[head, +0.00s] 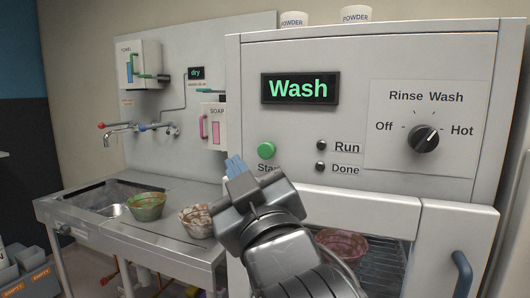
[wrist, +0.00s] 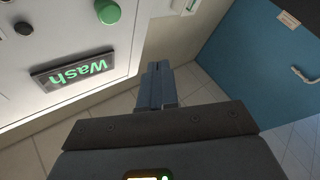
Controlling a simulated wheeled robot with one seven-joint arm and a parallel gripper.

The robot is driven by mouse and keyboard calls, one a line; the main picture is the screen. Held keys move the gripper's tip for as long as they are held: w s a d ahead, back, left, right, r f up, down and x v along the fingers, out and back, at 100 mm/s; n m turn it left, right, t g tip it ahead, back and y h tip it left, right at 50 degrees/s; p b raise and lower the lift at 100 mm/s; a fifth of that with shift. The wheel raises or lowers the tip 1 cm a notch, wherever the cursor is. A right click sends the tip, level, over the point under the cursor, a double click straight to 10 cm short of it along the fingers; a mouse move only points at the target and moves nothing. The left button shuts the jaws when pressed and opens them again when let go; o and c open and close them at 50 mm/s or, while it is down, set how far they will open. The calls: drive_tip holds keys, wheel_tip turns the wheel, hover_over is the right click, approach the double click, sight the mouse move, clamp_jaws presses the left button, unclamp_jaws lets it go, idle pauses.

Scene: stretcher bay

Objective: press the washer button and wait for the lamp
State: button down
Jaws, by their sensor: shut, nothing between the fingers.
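The washer (head: 345,65) is a large pale cabinet on the right in the head view. Its green Start button (head: 266,150) sits low on the left of the panel; it also shows at the top of the wrist view (wrist: 107,13). The Run lamp (head: 321,146) and Done lamp (head: 320,167) both look dark. The display (head: 300,88) reads "Wash" in green. The knob (head: 424,139) points up and right, between Off and Hot. My gripper (head: 236,166) is shut and empty, its blue fingertips left of and slightly below the button, apart from it in the picture.
A steel counter with a sink (head: 110,195) stands at the left, with a green bowl (head: 147,206) and a brown-white bowl (head: 196,220) on it. A reddish bowl (head: 343,243) is inside the washer, behind the front opening. A soap dispenser (head: 214,130) hangs on the wall panel.

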approach(260, 148)
drive_tip(key=shift+w+a+r+b, duration=0.15)
drive_tip(key=shift+w+a+r, duration=0.2)
drive_tip(key=shift+w+a, duration=0.3)
drive_tip(key=shift+w+a+r+b, duration=0.15)
drive_tip(key=shift+w+a+r, duration=0.15)
drive_tip(key=shift+w+a, duration=0.3)
drive_tip(key=shift+w+a+r+b, duration=0.15)
drive_tip(key=shift+w+a+r, duration=0.2)
drive_tip(key=shift+w+a, duration=0.25)
drive_tip(key=shift+w+d, duration=0.1)
drive_tip(key=shift+w, duration=0.1)
idle(0.4)
drive_tip(key=shift+w+d, duration=0.15)
drive_tip(key=shift+w, duration=0.15)
drive_tip(key=shift+w+d, duration=0.25)
drive_tip(key=shift+w, duration=0.5)
idle(1.1)
drive_tip(key=shift+s, duration=0.15)
drive_tip(key=shift+s+a, duration=0.2)
drive_tip(key=shift+s, duration=0.3)
drive_tip(key=shift+s+a, duration=0.2)
drive_tip(key=shift+s, duration=0.3)
